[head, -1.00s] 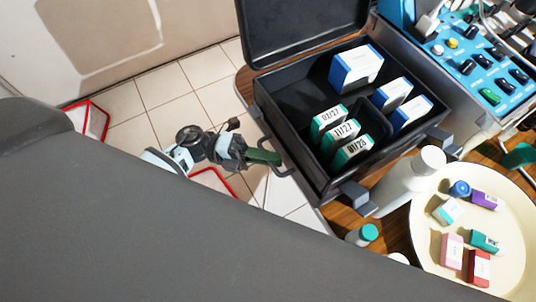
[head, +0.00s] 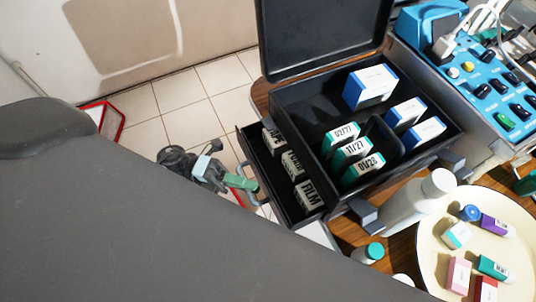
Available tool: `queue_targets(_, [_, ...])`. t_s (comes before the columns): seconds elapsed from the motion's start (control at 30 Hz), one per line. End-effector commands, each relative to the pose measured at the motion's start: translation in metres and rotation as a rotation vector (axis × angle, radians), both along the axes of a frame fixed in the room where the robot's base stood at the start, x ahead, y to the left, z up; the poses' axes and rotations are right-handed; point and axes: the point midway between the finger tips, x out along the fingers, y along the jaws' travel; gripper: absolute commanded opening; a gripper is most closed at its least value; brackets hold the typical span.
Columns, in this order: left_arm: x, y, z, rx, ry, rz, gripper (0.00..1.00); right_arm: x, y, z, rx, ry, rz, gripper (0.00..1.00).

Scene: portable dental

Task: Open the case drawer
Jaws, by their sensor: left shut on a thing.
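The black case (head: 400,165) stands on the wooden table with its lid (head: 318,35) up. Its drawer (head: 262,172) is pulled out from the case's left side and shows several white boxes (head: 291,165) with black lettering inside, one marked FILM. The drawer handle (head: 250,192) is on the drawer's outer front. My left gripper (head: 248,184) is shut on the handle, with its green fingers at it. My right gripper is not in view.
Several boxes stand in the case's top compartment, including a blue-and-white box (head: 370,87). A white bottle (head: 418,198) and a teal-capped bottle (head: 370,253) stand near the case. A cream tray (head: 436,262) with small boxes is at right. A blue device (head: 480,80) stands behind. Tiled floor is left of the drawer.

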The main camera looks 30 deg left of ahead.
Motion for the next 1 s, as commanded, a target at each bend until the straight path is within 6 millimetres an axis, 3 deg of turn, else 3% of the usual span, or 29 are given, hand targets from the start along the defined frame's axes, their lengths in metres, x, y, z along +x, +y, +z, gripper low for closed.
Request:
queue_targets(0.2, [-0.042,0.033,-0.001,0.004,0.004,-0.001,0.00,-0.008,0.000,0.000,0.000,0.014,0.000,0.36])
queue_targets(0.5, [-0.078,0.061,0.000,0.001,0.001,-0.001,0.00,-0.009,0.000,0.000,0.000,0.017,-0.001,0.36])
queue_targets(1.0, [-0.089,0.070,0.000,0.000,-0.001,0.001,0.00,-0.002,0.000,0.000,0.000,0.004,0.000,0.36])
